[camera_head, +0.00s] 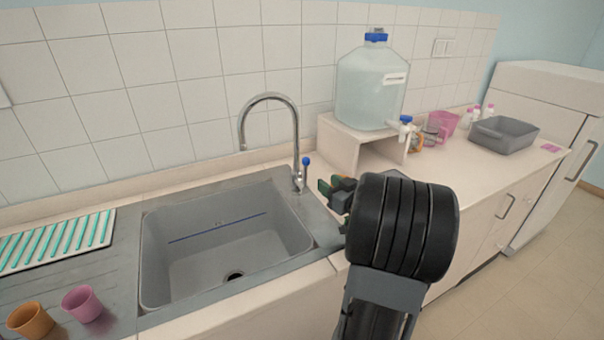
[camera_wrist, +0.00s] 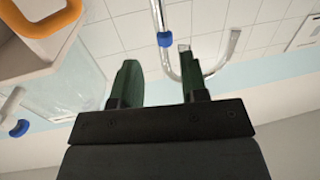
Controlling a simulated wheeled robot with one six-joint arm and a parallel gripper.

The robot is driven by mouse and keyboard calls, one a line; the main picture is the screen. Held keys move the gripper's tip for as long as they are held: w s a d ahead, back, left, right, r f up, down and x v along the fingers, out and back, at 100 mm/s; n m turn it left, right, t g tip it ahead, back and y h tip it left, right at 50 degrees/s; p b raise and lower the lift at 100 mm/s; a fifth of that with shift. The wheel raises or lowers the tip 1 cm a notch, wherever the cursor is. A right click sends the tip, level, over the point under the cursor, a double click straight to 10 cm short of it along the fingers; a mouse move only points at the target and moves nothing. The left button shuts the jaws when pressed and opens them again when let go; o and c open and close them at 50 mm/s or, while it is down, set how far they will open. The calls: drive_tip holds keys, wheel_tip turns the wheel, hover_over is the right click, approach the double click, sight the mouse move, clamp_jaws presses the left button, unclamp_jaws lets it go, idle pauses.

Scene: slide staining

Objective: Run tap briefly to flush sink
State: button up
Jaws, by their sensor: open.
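The chrome tap (camera_head: 268,97) arches over the grey sink (camera_head: 165,240), and no water shows coming from its spout. A short lever with a blue knob (camera_head: 306,160) stands at the tap's base. The sink looks empty, with a dark drain (camera_head: 234,275) in its floor. My gripper (camera_head: 335,187) is open, just right of and a little below the blue knob in the head view. In the wrist view, the green fingers of my gripper (camera_wrist: 158,75) are apart with nothing between them. The blue knob (camera_wrist: 165,39) appears beyond the fingertips, with chrome tap parts (camera_wrist: 232,48) around it.
A large water container (camera_head: 372,88) with a blue-handled spigot (camera_head: 405,120) stands on a white stand (camera_head: 338,147) right of the tap. A grey bin (camera_head: 504,134) sits farther right. Orange (camera_head: 32,320) and pink (camera_head: 82,303) cups and a striped rack (camera_head: 55,243) are at left.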

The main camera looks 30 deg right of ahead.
drive_tip(key=p, duration=0.1)
hover_over(302, 182)
drive_tip(key=shift+f+y, duration=0.2)
drive_tip(key=shift+y, duration=0.1)
idle(0.4)
clamp_jaws()
drive_tip(key=shift+w+r, duration=0.1)
